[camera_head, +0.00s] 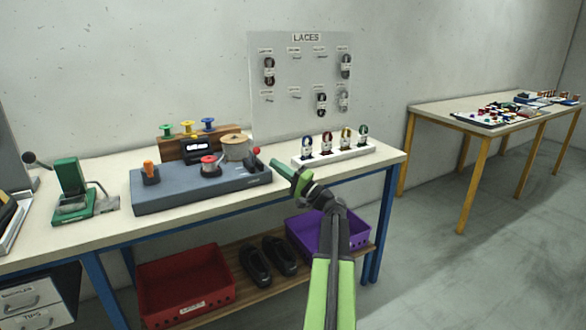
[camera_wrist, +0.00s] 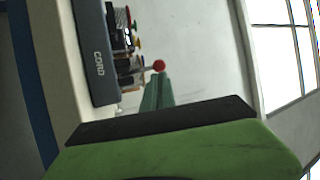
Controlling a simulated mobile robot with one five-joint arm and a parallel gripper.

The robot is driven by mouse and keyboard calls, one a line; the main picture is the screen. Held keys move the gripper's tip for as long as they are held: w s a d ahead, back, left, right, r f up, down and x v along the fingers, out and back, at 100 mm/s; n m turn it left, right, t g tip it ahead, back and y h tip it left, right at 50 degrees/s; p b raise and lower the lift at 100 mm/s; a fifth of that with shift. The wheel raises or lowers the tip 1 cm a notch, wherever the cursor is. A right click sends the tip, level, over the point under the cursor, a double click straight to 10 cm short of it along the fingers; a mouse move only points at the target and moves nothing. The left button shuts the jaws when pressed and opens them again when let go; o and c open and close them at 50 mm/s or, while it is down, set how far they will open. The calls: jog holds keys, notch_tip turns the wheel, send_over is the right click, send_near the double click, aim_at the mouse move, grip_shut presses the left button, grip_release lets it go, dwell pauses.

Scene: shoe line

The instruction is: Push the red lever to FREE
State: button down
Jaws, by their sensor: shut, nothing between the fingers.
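The red lever (camera_head: 256,151) is a short lever with a round red knob at the right end of a grey-blue machine (camera_head: 203,188). The knob also shows in the wrist view (camera_wrist: 159,66), just beyond my fingertips. My gripper (camera_head: 275,164) is shut and empty, with its green fingers just right of the knob in the head view. In the wrist view the shut fingers (camera_wrist: 157,80) reach up to the knob; I cannot tell whether they touch it. The machine's side reads CORD in the wrist view. No FREE marking is legible.
On the machine are a red spool (camera_head: 208,162) and an orange knob (camera_head: 149,170). A white rack of lace rolls (camera_head: 350,155) stands right of my gripper. The LACES board (camera_head: 285,115) rises behind. A green press (camera_head: 73,192) is at the left. Bins sit below the bench.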

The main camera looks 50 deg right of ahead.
aim_at(255, 157)
jog(key=p+x, duration=0.1)
jog(key=x, duration=0.4)
